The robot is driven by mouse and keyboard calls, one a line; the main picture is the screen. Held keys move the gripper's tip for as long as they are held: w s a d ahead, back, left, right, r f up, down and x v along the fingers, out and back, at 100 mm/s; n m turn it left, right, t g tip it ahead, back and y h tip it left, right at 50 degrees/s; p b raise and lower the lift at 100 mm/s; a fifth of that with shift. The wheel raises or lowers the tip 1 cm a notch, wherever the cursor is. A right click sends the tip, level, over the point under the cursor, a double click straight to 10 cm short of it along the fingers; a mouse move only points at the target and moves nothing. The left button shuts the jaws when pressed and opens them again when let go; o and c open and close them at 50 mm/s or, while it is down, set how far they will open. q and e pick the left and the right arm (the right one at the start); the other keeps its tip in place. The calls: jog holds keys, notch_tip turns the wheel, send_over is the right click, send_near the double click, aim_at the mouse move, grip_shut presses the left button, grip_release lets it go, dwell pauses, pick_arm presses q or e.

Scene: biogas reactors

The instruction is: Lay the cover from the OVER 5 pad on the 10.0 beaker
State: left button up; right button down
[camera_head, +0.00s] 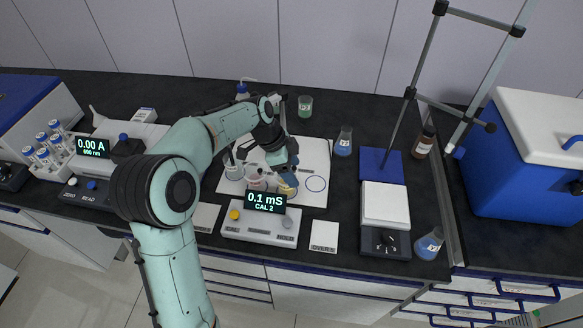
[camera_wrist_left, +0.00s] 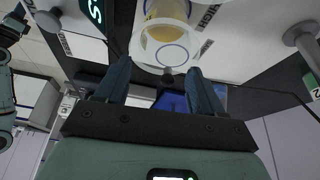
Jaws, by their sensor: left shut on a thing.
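My left gripper (camera_head: 287,178) reaches down over the white mat (camera_head: 312,152), fingers at a beaker with yellowish liquid (camera_head: 289,190). In the left wrist view, the gripper (camera_wrist_left: 160,72) is shut on a clear round cover (camera_wrist_left: 148,52), with the cover's rim between the fingertips. The yellowish beaker (camera_wrist_left: 166,12) appears right beside the cover there; whether they touch is unclear. The OVER 5 pad (camera_head: 324,235) is bare. I cannot read a 10.0 mark on any beaker. My right gripper is not seen.
A clear beaker (camera_head: 233,171) and a pinkish one (camera_head: 256,179) stand left of the gripper. The conductivity meter (camera_head: 260,226) stands in front, reading 0.1 mS. A blue ring (camera_head: 316,184) marks clear mat.

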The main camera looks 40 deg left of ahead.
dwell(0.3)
pick_arm(q)
jog(key=o, duration=1.1)
jog(key=shift+o, duration=0.3)
jog(key=shift+r+p, duration=1.85)
jog(key=shift+r, duration=1.7)
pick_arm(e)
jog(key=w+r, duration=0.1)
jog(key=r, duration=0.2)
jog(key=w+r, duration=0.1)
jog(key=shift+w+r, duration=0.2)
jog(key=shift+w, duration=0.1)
pick_arm(q)
jog(key=shift+f, duration=0.1)
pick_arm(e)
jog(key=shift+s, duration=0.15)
